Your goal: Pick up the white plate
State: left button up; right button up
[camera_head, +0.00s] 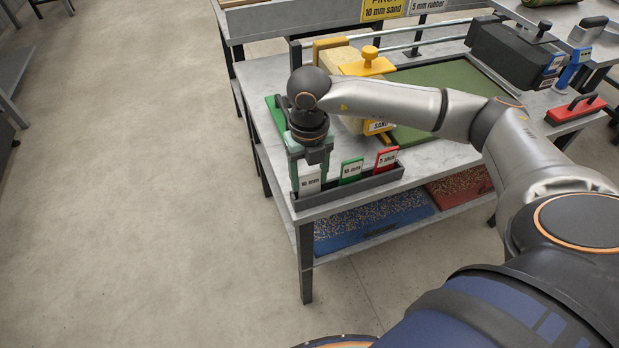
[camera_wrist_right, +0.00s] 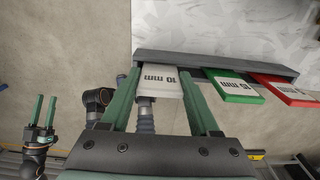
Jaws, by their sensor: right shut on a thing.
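The white plate (camera_head: 310,184) is marked 10 mm and stands upright at the left end of a dark rack (camera_head: 350,190) on the near edge of the bench. My right gripper (camera_head: 309,168) comes down over it from above and is shut on it. In the right wrist view the white plate (camera_wrist_right: 159,82) lies between the two green fingers of my right gripper (camera_wrist_right: 160,76). I cannot tell whether its lower edge is clear of the rack. My left gripper (camera_wrist_right: 43,111) shows at the left of the wrist view, apart from the plate, its green fingers spread and empty.
A green plate (camera_head: 351,170) marked 15 mm and a red plate (camera_head: 386,158) marked 5 mm stand to the right in the rack. A yellow-handled block (camera_head: 369,62) and a green turf sheet (camera_head: 450,95) lie behind. The floor (camera_head: 150,200) at left is clear.

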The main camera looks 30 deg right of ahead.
jog(key=shift+c, duration=1.3)
jog(key=shift+r, duration=0.15)
